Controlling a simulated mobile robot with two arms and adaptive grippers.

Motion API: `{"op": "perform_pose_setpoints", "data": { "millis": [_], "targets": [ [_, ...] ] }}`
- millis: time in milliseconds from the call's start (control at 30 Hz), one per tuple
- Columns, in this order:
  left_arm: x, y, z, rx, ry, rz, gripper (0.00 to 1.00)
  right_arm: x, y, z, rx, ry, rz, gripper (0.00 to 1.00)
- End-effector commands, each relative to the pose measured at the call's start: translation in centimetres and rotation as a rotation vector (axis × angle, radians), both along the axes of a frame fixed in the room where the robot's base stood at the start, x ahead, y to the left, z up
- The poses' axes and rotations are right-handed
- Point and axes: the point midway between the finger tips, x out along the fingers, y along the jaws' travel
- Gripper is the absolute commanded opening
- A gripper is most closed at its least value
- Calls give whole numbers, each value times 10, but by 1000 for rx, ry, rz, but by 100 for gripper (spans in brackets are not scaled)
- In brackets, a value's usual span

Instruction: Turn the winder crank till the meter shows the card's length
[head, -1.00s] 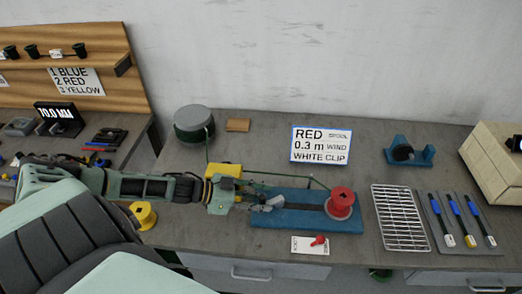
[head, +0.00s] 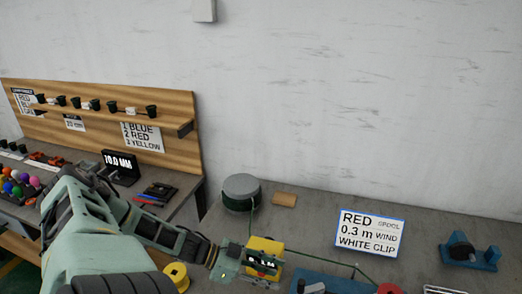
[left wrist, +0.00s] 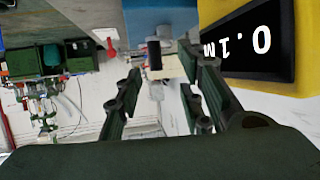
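The card (head: 370,233) on the bench reads RED spool, 0.3 m wind, WHITE CLIP. The yellow meter (head: 268,245) stands left of it; in the left wrist view its display (left wrist: 240,42) appears upside down and reads 0.1 m. The blue winder base (head: 320,284) and red spool (head: 388,288) are cut off by the bottom edge of the head view. My left gripper (left wrist: 160,95) is at the meter's front with its fingers apart. A dark piece (left wrist: 153,54) shows between the fingers; I cannot tell whether it is the crank. My right gripper is out of view.
A green-wound drum (head: 241,192) stands behind the meter. A green line (head: 325,262) runs from the meter towards the spool. A brown block (head: 284,199) and a blue holder (head: 470,257) stand on the bench. A wooden rack (head: 100,110) is at the left.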

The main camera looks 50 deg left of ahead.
Motion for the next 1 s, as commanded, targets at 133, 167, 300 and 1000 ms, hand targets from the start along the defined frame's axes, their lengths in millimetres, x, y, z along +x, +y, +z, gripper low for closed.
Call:
{"op": "perform_pose_setpoints", "data": {
  "millis": [133, 167, 300, 1000],
  "targets": [
    [-12, 9, 3, 3, 8, -4, 36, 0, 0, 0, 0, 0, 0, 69],
    [-13, 10, 4, 2, 8, -3, 36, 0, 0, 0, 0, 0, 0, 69],
    [-17, 14, 8, 1, 4, -2, 36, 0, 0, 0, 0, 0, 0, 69],
    [-19, 14, 7, 7, -13, -5, 15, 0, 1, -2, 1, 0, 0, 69]
  ]
}}
